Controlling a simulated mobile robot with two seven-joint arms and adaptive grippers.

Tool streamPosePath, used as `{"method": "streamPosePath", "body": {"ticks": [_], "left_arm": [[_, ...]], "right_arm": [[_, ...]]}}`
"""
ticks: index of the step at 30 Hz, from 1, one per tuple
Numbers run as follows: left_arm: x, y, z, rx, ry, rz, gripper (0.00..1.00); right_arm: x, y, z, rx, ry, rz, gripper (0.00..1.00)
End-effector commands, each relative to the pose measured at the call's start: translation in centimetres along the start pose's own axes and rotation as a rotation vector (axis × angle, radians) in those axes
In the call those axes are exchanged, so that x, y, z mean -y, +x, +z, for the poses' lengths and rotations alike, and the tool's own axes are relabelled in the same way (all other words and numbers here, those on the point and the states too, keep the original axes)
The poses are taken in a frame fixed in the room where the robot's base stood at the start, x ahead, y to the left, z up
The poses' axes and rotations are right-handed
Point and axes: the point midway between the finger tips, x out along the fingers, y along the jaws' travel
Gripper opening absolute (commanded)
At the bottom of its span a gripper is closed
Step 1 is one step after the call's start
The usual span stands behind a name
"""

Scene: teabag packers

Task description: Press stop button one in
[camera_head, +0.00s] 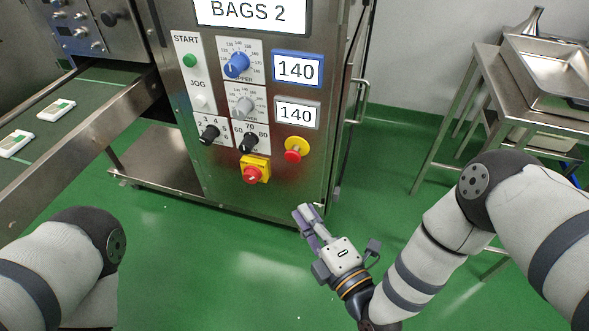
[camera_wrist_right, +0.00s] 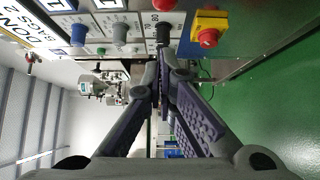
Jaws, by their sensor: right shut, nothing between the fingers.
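A red mushroom button with a round yellow base (camera_head: 293,148) sits on the lower right of the steel machine panel (camera_head: 310,185). No stop label is readable beside it. In the right wrist view, a red button (camera_wrist_right: 165,4) is cut off by the top edge. My right gripper (camera_head: 307,211) is below the button, apart from the panel, near its lower right corner. Its fingers (camera_wrist_right: 160,70) are together and empty in the right wrist view. My left arm shows at the lower left, but its gripper is out of view.
A red rotary switch on a yellow square plate (camera_head: 255,170) sits lower left of the button. Green START (camera_head: 190,60), a blue dial (camera_head: 236,65) and black knobs (camera_head: 247,142) are above. A conveyor (camera_head: 90,105) is at left, a steel table (camera_head: 485,60) at right. Green floor is clear.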

Motion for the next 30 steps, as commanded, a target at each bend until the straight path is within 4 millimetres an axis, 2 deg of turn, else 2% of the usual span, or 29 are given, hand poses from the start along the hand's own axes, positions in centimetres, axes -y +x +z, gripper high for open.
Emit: {"method": "streamPosePath", "body": {"ticks": [5,15,21,30], "left_arm": [[0.0,0.6,-0.2,0.008,0.0,0.0,0.47],[0.0,2.4,-0.7,0.029,0.0,-0.001,0.47],[0.0,3.0,-0.8,0.037,0.0,-0.001,0.47],[0.0,3.0,-0.9,0.038,0.0,-0.001,0.47]], "right_arm": [[0.1,2.7,0.1,0.002,0.001,0.002,0.0],[0.4,10.1,0.1,0.002,0.003,-0.002,0.0],[0.3,12.0,2.3,0.002,0.002,-0.003,0.0],[0.1,12.6,2.9,0.0,0.002,-0.003,0.0]]}}
